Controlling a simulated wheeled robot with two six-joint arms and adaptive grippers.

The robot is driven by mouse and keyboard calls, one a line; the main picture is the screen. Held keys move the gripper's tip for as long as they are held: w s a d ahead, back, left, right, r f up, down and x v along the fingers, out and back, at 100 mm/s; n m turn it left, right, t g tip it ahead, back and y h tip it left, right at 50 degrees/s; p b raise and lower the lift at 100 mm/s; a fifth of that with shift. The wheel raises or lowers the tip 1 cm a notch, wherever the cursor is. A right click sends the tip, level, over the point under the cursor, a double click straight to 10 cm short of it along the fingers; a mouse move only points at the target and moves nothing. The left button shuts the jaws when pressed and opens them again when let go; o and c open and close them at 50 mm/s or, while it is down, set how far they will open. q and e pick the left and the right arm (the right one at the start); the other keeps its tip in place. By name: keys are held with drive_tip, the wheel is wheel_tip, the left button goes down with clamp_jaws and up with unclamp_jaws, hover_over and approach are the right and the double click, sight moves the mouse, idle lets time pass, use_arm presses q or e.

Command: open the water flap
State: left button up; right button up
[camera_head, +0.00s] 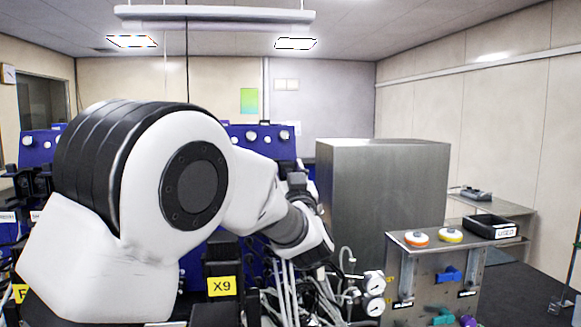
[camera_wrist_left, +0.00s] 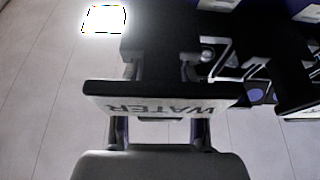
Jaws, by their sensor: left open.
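The water flap (camera_wrist_left: 160,104) is a dark-edged plate with a pale face lettered WATER, which appears upside down across the middle of the left wrist view. My left gripper (camera_wrist_left: 160,132) is open, with one dark finger toward each side of the plate's lower edge in that view. The plate hides the fingertips, so I cannot tell whether they touch it. In the head view my left arm reaches in from the left toward the blue bioreactor panels (camera_head: 262,141). I cannot make out the flap there. My right gripper is not in view.
A tall steel cabinet (camera_head: 370,190) stands right of my left wrist. Hoses (camera_head: 290,295) and gauges (camera_head: 374,284) crowd below it.

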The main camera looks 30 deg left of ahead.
use_arm(q)
drive_tip(key=shift+s+d+r, duration=0.2)
drive_tip(key=shift+s+d, duration=0.05)
drive_tip(key=shift+d, duration=0.1)
drive_tip(key=c, duration=0.5)
clamp_jaws()
